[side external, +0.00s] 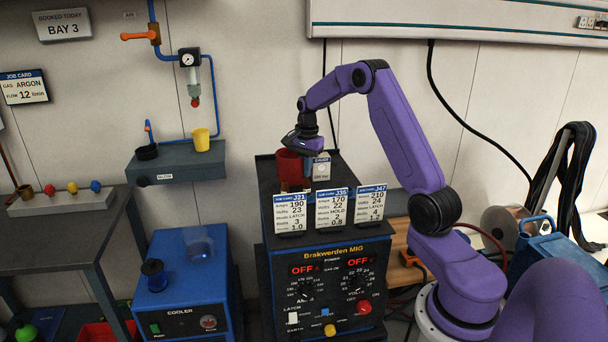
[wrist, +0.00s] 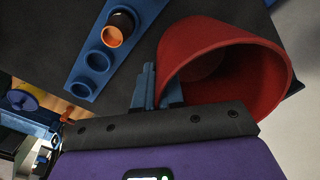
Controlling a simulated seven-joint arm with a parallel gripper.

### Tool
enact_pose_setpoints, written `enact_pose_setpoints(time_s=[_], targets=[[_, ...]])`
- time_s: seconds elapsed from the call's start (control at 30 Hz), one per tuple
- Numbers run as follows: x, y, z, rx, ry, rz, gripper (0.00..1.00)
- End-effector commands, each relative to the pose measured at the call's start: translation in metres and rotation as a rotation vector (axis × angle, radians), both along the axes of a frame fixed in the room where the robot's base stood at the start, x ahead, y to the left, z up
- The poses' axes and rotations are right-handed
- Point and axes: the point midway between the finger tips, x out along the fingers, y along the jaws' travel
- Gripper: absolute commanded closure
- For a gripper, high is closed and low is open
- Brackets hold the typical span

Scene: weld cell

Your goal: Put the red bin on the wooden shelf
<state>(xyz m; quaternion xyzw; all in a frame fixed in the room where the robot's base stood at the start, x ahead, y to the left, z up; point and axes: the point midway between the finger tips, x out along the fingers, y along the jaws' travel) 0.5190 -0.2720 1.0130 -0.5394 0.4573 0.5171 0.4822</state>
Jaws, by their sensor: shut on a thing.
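The red bin (side external: 290,170) is at the top of the dark welding machine, behind the job cards. In the wrist view the bin (wrist: 225,75) is tilted in the picture, with its round mouth toward the lower right. My gripper (side external: 306,150) is over it from above, and in the wrist view its fingers (wrist: 158,88) are shut on the near left wall of the bin. I cannot tell whether the bin touches the machine top. A wooden surface (side external: 398,268), possibly the wooden shelf, shows low to the right of the machine, partly hidden by my arm.
Three job cards (side external: 330,207) stand along the machine's front edge. A gauge tag (side external: 321,166) is just right of the bin. A blue holed rack (wrist: 98,62) holds a dark, copper-rimmed piece. A grey wall shelf (side external: 175,170) at left carries a yellow cup and a black dish.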

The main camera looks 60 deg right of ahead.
Motion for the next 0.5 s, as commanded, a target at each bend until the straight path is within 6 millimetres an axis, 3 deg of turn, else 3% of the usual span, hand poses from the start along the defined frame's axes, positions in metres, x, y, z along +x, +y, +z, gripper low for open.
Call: enact_pose_setpoints(time_s=[0.5], targets=[[-0.049, 0.026, 0.073, -0.002, -0.004, 0.001, 1.0]])
